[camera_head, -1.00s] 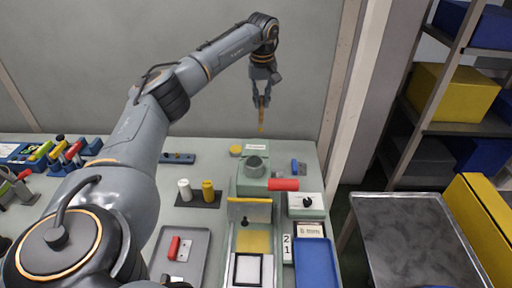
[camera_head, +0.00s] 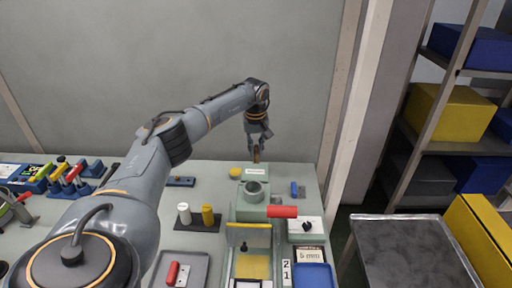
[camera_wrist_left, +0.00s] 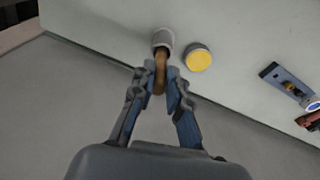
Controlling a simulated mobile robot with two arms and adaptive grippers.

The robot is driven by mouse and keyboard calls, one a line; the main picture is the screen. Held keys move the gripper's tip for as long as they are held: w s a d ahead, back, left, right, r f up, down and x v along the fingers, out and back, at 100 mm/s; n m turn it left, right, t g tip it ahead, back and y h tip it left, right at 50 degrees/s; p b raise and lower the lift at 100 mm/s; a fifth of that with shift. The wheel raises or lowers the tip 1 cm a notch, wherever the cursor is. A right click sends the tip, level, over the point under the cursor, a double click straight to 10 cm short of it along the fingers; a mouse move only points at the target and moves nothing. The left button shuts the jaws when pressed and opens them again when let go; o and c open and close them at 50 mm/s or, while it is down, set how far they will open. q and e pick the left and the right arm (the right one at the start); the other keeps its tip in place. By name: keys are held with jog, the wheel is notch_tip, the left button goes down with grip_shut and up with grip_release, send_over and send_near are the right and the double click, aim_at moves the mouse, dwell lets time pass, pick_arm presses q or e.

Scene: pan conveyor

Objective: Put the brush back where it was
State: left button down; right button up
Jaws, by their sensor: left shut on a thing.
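My left gripper (camera_head: 256,148) is over the back edge of the bench, shut on the brush (camera_head: 256,156), a slim brown-orange stick pointing down. In the left wrist view the gripper (camera_wrist_left: 165,82) has its fingers on both sides of the brush (camera_wrist_left: 159,80). The brush's far end meets a small grey round holder (camera_wrist_left: 162,38) on the bench. I cannot tell whether it is inside the holder or just above it. My right gripper is not in view.
A yellow round piece (camera_head: 235,171) lies just left of the brush; it also shows in the left wrist view (camera_wrist_left: 199,59). A red cylinder (camera_head: 282,211) and a blue tray (camera_head: 313,276) are nearer. The wall is close behind.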

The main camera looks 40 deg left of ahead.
pick_arm(q)
jog(key=shift+f, duration=0.15)
jog(key=c, duration=1.3)
grip_release()
jog(key=shift+r, duration=0.35)
jog(key=r, duration=0.4)
jog(key=r+b, duration=0.1)
jog(key=r, duration=0.3)
jog(key=s+r+b, duration=0.1)
jog(key=r, duration=0.2)
jog(key=shift+s+d+r, duration=0.1)
jog(key=shift+d+r, duration=0.3)
jog(key=shift+f, duration=0.1)
